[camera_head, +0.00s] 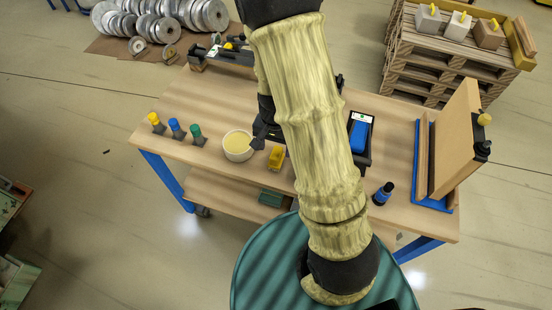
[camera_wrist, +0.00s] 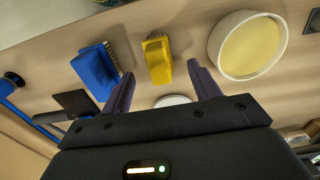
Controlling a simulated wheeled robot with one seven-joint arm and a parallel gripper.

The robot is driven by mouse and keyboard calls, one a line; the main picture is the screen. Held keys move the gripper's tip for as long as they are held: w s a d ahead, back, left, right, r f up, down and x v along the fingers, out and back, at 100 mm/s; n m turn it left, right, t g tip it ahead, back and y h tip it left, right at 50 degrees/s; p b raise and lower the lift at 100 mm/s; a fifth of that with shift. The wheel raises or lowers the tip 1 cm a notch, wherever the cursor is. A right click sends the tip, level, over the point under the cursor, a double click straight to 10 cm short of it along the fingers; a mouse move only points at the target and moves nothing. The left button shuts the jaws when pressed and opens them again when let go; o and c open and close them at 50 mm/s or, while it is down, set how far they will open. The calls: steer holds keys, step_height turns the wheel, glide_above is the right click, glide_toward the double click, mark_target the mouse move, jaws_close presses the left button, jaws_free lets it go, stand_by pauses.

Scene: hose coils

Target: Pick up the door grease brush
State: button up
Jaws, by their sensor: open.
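A yellow brush (camera_head: 276,158) lies on the wooden table, just right of a white round pot of pale yellow grease (camera_head: 238,147). A blue brush (camera_head: 358,136) lies in a dark tray to the right. No readable label shows which one is the door grease brush. The wrist view shows the yellow brush (camera_wrist: 157,60) ahead of my fingers and near their midline, the blue brush (camera_wrist: 96,70) on the left and the pot (camera_wrist: 247,46) on the right. My gripper (camera_wrist: 161,72) is open and empty. In the head view it (camera_head: 259,138) is partly hidden by my arm, near the pot.
Yellow, blue and green small pieces (camera_head: 174,128) stand at the table's left. A dark bottle with a blue band (camera_head: 383,193) stands near the front edge. An upright panel (camera_head: 456,137) on a blue base stands at the right. Pallets (camera_head: 440,65) stand behind.

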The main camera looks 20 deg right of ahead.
mark_target(276, 153)
steer(key=shift+f, duration=0.15)
steer(key=shift+d+f, duration=0.15)
steer(key=shift+f, duration=2.45)
steer(key=shift+c, duration=0.4)
steer(key=c, duration=1)
